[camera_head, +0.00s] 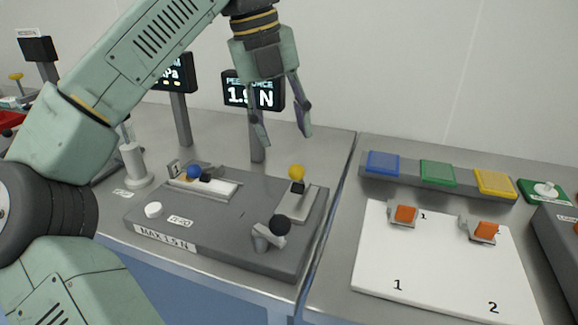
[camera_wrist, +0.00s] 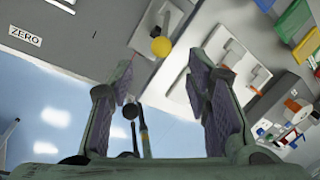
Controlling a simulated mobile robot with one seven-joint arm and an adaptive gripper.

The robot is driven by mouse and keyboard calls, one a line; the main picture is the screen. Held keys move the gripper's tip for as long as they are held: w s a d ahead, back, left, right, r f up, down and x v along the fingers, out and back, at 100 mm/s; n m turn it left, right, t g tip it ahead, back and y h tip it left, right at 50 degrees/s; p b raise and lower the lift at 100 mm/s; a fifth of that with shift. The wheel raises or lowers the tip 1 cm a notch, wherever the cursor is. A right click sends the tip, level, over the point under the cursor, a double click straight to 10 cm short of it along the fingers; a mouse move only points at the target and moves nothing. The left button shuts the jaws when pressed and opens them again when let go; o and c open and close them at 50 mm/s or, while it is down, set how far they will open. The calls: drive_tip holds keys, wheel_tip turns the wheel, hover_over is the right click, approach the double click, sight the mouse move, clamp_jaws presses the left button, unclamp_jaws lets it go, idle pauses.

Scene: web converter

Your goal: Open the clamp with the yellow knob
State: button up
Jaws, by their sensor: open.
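The yellow knob (camera_head: 297,172) sits on a dark stem at the back end of a light grey clamp (camera_head: 293,206), on the right part of the dark grey base plate (camera_head: 230,217). In the wrist view the yellow knob (camera_wrist: 161,47) shows just beyond the gap between my fingers. My gripper (camera_head: 284,138) is open and empty, fingers pointing down, and appears above the knob without touching it. A clamp with a blue knob (camera_head: 194,171) is at the plate's back left. A clamp with a black knob (camera_head: 280,225) is at its front right.
Display screens on posts (camera_head: 257,130) stand behind the plate. A white round button (camera_head: 153,210) is at the plate's left. To the right are a white board (camera_head: 430,262) with orange-topped pieces and a rail with blue, green and yellow pads (camera_head: 438,174).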

sight(295, 166)
drive_tip(key=p+x, duration=0.1)
drive_tip(key=x, duration=0.8)
drive_tip(key=shift+d+f, duration=0.2)
drive_tip(key=shift+f, duration=0.1)
drive_tip(key=shift+c, duration=0.6)
clamp_jaws()
